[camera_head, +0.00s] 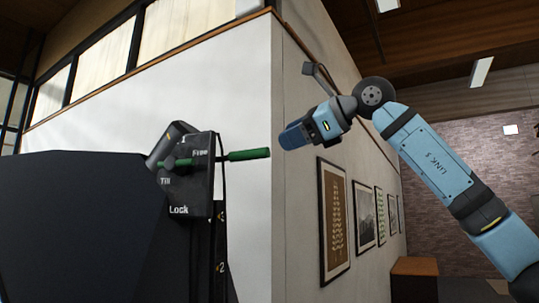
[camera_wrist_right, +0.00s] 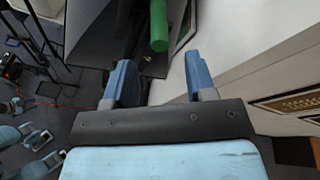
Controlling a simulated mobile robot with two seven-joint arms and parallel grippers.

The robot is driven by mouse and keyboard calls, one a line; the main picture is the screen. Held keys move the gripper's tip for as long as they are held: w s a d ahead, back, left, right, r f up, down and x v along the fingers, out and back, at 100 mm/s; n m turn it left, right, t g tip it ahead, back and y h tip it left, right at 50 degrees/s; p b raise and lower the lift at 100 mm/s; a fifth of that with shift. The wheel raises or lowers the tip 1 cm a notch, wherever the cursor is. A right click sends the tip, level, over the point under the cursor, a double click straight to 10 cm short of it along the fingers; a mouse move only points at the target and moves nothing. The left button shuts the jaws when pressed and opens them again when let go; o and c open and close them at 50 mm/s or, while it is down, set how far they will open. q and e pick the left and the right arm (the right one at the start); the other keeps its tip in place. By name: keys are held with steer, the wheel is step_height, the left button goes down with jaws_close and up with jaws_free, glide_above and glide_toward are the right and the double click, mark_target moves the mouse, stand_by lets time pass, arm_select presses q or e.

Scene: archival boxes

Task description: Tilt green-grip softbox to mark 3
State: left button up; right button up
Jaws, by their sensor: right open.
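The softbox (camera_head: 80,225) is a large dark shape at the left in the head view. At its right edge is a dark bracket plate (camera_head: 192,205) lettered "Free", "Till" and "Lock". A green grip (camera_head: 249,154) sticks out to the right from the plate, near "Free". A scale with a "2" shows below the plate; mark 3 is not visible. My right gripper (camera_head: 285,138) is just right of the green grip's end, apart from it. In the right wrist view its fingers (camera_wrist_right: 160,88) are open and empty, with the green grip (camera_wrist_right: 159,28) ahead between them.
A white wall (camera_head: 245,215) stands behind the bracket. Framed pictures (camera_head: 334,220) hang on the wall at the right. A wooden box (camera_head: 414,279) stands low at the right. In the right wrist view, stands and cables (camera_wrist_right: 40,60) lie at the left.

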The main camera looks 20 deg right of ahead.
steer(key=v, duration=0.5)
steer(key=shift+b, duration=0.4)
